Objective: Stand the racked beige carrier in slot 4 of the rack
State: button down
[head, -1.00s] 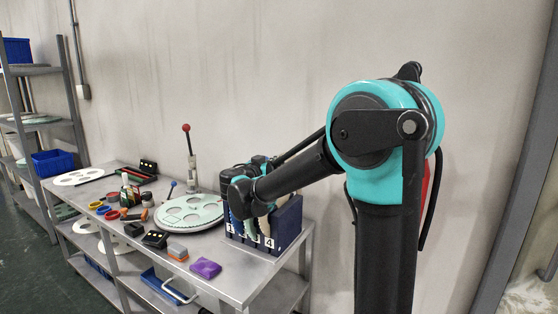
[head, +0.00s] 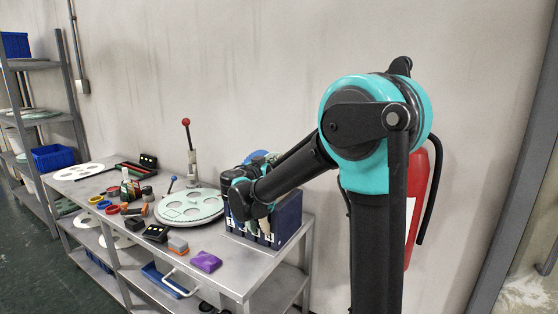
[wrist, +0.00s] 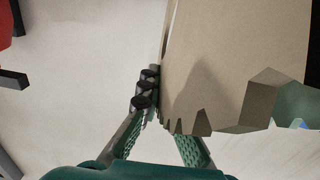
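The dark blue rack (head: 289,219) stands at the right end of the steel bench, with white slot labels along its front; my wrist hides part of it. My gripper (wrist: 152,90) has one finger along the left edge of a beige toothed carrier (wrist: 235,60) in the wrist view. The other finger passes behind the carrier, so it appears held between them; the contact is partly hidden. In the head view my gripper and the beige carrier are hidden behind my wrist above the rack. A teal carrier edge (wrist: 299,103) shows behind the beige one.
A round lapping plate (head: 188,207) with a red-knobbed lever (head: 187,124) sits left of the rack. A red extinguisher (head: 417,205) hangs on the wall behind my arm.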

jog(key=shift+f, duration=0.45)
jog(key=c, duration=1.6)
grip_release()
jog(key=shift+c, duration=0.2)
jog(key=v, duration=1.2)
